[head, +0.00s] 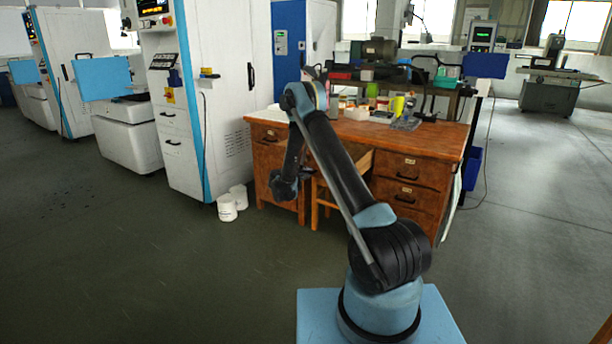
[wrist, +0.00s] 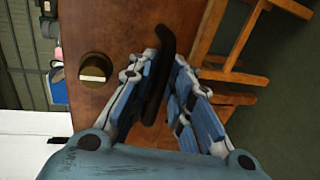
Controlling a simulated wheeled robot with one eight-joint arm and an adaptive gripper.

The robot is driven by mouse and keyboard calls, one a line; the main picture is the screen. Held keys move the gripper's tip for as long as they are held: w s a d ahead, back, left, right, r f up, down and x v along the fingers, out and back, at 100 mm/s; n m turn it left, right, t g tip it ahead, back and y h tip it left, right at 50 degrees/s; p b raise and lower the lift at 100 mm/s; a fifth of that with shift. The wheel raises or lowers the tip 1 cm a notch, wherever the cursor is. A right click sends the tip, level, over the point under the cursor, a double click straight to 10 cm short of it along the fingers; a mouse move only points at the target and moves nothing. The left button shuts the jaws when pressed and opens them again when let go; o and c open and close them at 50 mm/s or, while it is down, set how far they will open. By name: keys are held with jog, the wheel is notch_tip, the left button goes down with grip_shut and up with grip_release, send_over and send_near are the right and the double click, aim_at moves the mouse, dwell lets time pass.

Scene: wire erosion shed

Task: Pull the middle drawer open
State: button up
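The wooden desk (head: 340,124) has drawers in its left and right pedestals; those in the right pedestal look shut. My gripper is in front of the left part of the desk in the head view, largely hidden by my own wrist. In the wrist view my gripper (wrist: 165,62) has its two fingers close on either side of a black curved handle (wrist: 167,38), and appears shut on it. The handle is on a brown wooden front (wrist: 105,28). A round dark fitting with a pale face (wrist: 95,68) is on the same front. Which drawer this is, I cannot tell.
A wooden chair (head: 359,162) stands in the desk's knee space, and its legs (wrist: 228,52) are right of my gripper in the wrist view. White tubs (head: 227,208) stand left of the desk beside a tall white machine (head: 222,90). The floor in front is clear.

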dwell(0.3)
jog(key=v, duration=1.2)
jog(key=s+d+r+m+g+y, duration=0.1)
jog(key=s+d+r+m+g, duration=0.45)
jog(key=s+d+r, duration=0.95)
jog(key=s+d+r+m+g+y, duration=0.1)
jog(key=s+d+r, duration=0.25)
jog(key=s, duration=0.35)
jog(key=s+d+r+m+g+y, duration=0.1)
jog(key=s+d+r+g+y, duration=0.1)
jog(key=s+d, duration=0.45)
jog(key=s+a+f+m+g+y, duration=0.1)
jog(key=s+f, duration=0.3)
jog(key=s, duration=1.1)
jog(key=s+a+f+m+g+y, duration=0.1)
jog(key=s+f+m+y, duration=0.1)
jog(key=s, duration=1.3)
jog(key=shift+a+f+y, duration=0.35)
jog(key=shift+f+y, duration=0.55)
